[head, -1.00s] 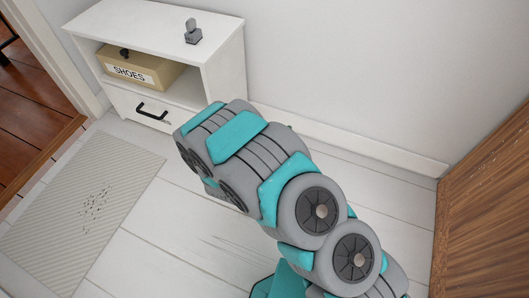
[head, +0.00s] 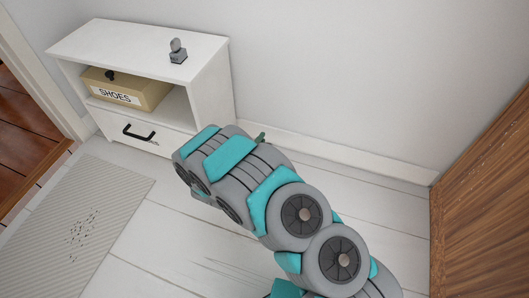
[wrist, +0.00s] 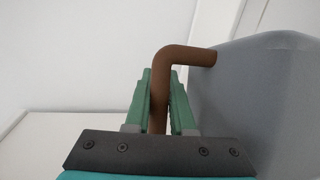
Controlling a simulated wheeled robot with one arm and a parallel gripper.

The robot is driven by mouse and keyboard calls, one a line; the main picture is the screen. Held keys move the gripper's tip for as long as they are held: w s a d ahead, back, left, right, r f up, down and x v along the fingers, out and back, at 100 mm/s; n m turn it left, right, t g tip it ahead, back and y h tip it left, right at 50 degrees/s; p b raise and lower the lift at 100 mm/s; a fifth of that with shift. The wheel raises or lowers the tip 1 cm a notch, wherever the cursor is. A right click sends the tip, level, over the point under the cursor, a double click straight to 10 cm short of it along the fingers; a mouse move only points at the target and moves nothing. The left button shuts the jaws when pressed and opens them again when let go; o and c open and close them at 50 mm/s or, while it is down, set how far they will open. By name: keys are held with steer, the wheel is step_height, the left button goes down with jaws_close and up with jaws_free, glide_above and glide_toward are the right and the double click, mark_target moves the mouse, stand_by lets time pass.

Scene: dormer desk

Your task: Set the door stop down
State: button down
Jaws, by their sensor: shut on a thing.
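In the wrist view the green fingers of my gripper (wrist: 160,100) are shut on a brown bent handle. The handle (wrist: 187,54) runs up between the fingers and turns right to a large smooth grey body (wrist: 270,95), which appears to be the door stop. The body fills the right side and is cut off by the picture edge. In the head view my arm hides the held thing; only a small green tip of my gripper shows beyond the arm. What lies under the grey body is out of sight.
A white cabinet (head: 214,85) stands against the wall, with a small grey object (head: 178,50) on top and a SHOES box (head: 145,92) on its shelf. A grey mat (head: 110,200) lies at left. Wood panelling (head: 485,190) stands at right. White floorboards between are clear.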

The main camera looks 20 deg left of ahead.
steer(key=w+a+f+b, duration=0.1)
steer(key=w+a+f, duration=0.1)
steer(key=w+f, duration=0.1)
steer(key=shift+w+a+f, duration=0.35)
steer(key=shift+w, duration=0.2)
stand_by(0.4)
steer(key=c, duration=0.8)
jaws_free()
steer(key=shift+o, duration=0.2)
